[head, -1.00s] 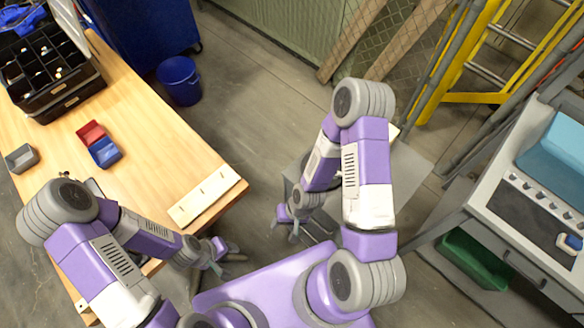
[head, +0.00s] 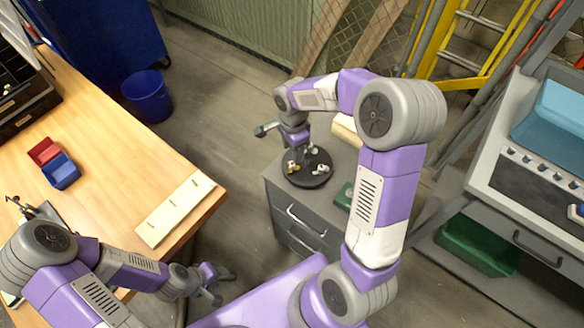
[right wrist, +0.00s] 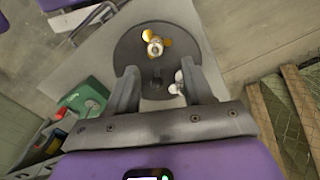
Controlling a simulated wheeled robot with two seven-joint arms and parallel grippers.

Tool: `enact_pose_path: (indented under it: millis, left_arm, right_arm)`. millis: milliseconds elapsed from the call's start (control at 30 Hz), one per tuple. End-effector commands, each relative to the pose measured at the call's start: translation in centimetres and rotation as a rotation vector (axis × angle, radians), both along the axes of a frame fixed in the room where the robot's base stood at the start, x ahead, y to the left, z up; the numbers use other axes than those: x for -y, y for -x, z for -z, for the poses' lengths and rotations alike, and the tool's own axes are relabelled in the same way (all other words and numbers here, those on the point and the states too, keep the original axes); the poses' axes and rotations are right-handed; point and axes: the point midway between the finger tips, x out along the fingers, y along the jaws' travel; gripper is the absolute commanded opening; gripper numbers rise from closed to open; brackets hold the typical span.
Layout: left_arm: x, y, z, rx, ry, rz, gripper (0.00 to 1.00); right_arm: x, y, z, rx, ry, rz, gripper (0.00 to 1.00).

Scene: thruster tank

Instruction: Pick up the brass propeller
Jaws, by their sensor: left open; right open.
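The brass propeller (right wrist: 156,40) lies on a dark round plate (right wrist: 128,52), beyond and between my right fingertips in the right wrist view. It shows small in the head view (head: 292,166), on the same plate (head: 308,180). A white propeller-like piece (right wrist: 179,84) lies on the plate near the right-hand finger and is partly hidden by it. My right gripper (right wrist: 160,78) is open and empty above the plate; it also shows in the head view (head: 304,152). My left gripper (head: 218,286) is open and empty beside the wooden table's front edge.
The plate stands on a grey drawer cabinet (head: 283,204). A green object with a red knob (right wrist: 88,97) is beside it. The wooden table (head: 110,140) at left holds a pale slotted board (head: 175,209) and red and blue bins (head: 60,171). A workbench (head: 478,185) stands at right.

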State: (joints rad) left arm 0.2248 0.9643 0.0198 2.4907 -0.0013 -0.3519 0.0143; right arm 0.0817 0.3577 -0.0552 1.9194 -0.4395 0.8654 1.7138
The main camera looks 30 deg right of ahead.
Motion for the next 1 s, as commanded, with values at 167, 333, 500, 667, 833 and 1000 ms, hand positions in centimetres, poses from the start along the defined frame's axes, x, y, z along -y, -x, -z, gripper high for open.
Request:
enact_pose_path:
  millis: [167,333,500,667,833,1000]
  left_arm:
    - [0.0,0.0,0.8,0.0,0.0,0.0,0.43]
    - [0.0,0.0,1.9,0.0,0.0,0.0,0.43]
    - [0.0,0.0,2.2,0.0,0.0,0.0,0.43]
    - [0.0,0.0,2.1,0.0,0.0,0.0,0.43]
    - [0.0,0.0,2.1,0.0,0.0,0.0,0.43]
    - [0.0,0.0,2.1,0.0,0.0,0.0,0.43]
  right_arm:
    - [-0.3,0.3,1.8,-0.003,-0.002,-0.001,0.52]
    - [-0.6,0.7,4.5,-0.005,-0.003,-0.001,0.52]
    - [-0.6,0.6,5.8,-0.002,-0.002,-0.003,0.52]
    - [-0.6,0.6,5.7,0.0,-0.002,-0.003,0.52]
    - [-0.6,0.6,5.7,-0.001,-0.003,-0.003,0.27]
    - [-0.6,0.6,5.7,-0.001,-0.003,-0.003,0.01]
